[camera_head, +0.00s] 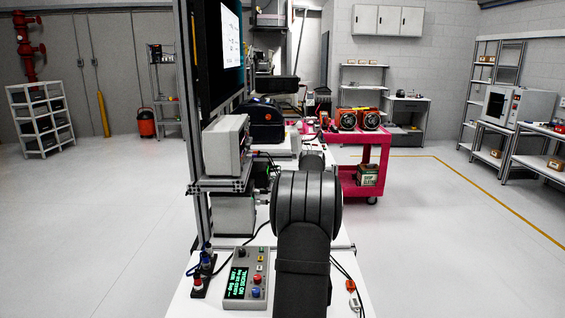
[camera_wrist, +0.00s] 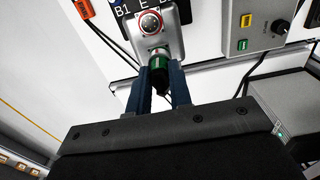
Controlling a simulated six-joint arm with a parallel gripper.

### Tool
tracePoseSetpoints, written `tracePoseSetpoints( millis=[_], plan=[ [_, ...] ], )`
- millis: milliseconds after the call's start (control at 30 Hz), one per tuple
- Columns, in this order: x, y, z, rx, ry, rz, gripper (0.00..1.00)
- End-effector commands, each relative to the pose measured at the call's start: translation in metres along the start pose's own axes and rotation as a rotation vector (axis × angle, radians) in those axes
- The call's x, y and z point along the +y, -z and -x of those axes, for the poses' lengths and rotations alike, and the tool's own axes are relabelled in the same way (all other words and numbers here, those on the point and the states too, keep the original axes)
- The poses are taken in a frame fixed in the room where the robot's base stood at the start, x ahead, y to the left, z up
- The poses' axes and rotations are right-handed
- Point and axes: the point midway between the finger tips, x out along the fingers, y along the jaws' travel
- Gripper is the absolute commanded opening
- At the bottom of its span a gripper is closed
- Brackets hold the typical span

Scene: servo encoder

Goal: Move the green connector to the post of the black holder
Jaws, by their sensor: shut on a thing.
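The green connector (camera_wrist: 159,56) is between the two blue fingers of my gripper (camera_wrist: 162,75) in the wrist view. My gripper is shut on it. It sits right at the lower end of a grey housing with a round red-and-white face (camera_wrist: 150,23); I cannot tell whether it touches the housing. In the head view my arm hides the connector and my fingertips. A black holder (camera_head: 199,293) with a red-and-white connector and blue parts on it stands at the front left of the white table.
A grey control box (camera_head: 245,279) with a green display lies right of the holder. It also shows in the wrist view (camera_wrist: 260,25). A metal frame post (camera_head: 187,120) rises at the table's left. Dark cables cross the table. A pink cart (camera_head: 362,178) stands behind right.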

Motion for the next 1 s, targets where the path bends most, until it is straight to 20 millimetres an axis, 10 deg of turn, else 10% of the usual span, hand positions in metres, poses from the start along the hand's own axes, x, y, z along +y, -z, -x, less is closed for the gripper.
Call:
tracePoseSetpoints(
  millis=[1000],
  plan=[
    [0.0,0.0,0.037,0.001,0.0,0.0,0.0]
  ],
)
